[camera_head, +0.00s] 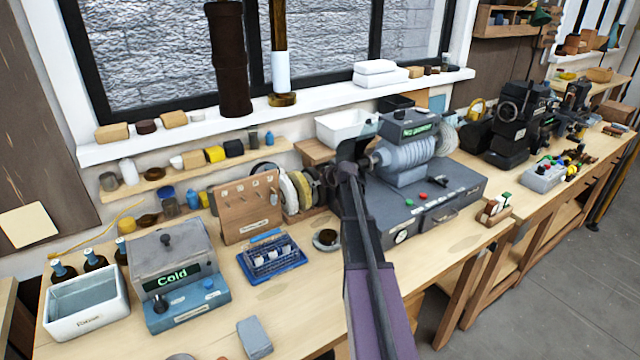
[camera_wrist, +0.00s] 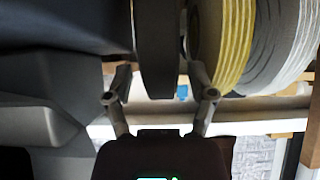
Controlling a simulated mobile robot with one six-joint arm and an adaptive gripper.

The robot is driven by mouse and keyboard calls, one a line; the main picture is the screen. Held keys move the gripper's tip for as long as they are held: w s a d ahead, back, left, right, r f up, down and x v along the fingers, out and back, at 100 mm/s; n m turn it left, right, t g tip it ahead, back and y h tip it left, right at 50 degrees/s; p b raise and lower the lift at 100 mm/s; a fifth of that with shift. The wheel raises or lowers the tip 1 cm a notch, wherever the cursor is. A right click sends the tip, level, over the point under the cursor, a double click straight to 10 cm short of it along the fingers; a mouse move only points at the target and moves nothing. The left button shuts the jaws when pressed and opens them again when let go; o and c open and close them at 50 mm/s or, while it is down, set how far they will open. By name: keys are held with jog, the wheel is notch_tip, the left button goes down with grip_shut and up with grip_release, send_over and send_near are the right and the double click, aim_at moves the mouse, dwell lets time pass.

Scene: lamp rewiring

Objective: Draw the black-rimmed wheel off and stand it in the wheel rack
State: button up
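The wheel rack (camera_head: 333,192) stands at the back of the bench, left of the grey machine. It holds several wheels (camera_head: 290,194), pale and dark, side by side. A dark-rimmed wheel (camera_wrist: 158,45) shows edge-on in the wrist view between my fingers, close beside a yellow-striped wheel (camera_wrist: 232,45). I cannot tell whether it sits on the spindle or in the rack. My gripper (camera_wrist: 160,80) is open around it, one finger on each side, with small gaps. In the head view my arm hides most of my gripper (camera_head: 350,160) and the spindle end.
The grey machine (camera_head: 430,205) is close on the right, with a ribbed drum (camera_head: 408,160). A pegboard (camera_head: 250,205) stands left of the rack. A blue tray (camera_head: 275,262) and a round dark-rimmed piece (camera_head: 326,239) lie in front. The bench front centre is mostly clear.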

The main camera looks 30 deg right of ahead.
jog(key=shift+r, duration=0.1)
dwell(0.4)
notch_tip(320, 180, up, 9)
jog(key=p, duration=0.8)
jog(key=shift+f+p, duration=0.2)
jog(key=shift+p, duration=0.2)
jog(key=s+d+r+g+p, duration=0.1)
jog(key=s+d+r+p, duration=0.15)
jog(key=s, duration=0.45)
jog(key=s+d+r+p, duration=0.2)
jog(key=s+r+p, duration=0.15)
jog(key=s, duration=0.45)
jog(key=d, duration=0.2)
jog(key=w+d, duration=0.1)
jog(key=d, duration=0.2)
jog(key=d+f, duration=0.1)
jog(key=d, duration=0.1)
jog(key=shift+w+d+f, duration=0.1)
jog(key=shift+w+d, duration=0.2)
jog(key=shift+s+f, duration=0.1)
jog(key=shift+s, duration=0.05)
jog(key=p+v, duration=0.5)
jog(key=v, duration=0.2)
jog(key=shift+r, duration=0.2)
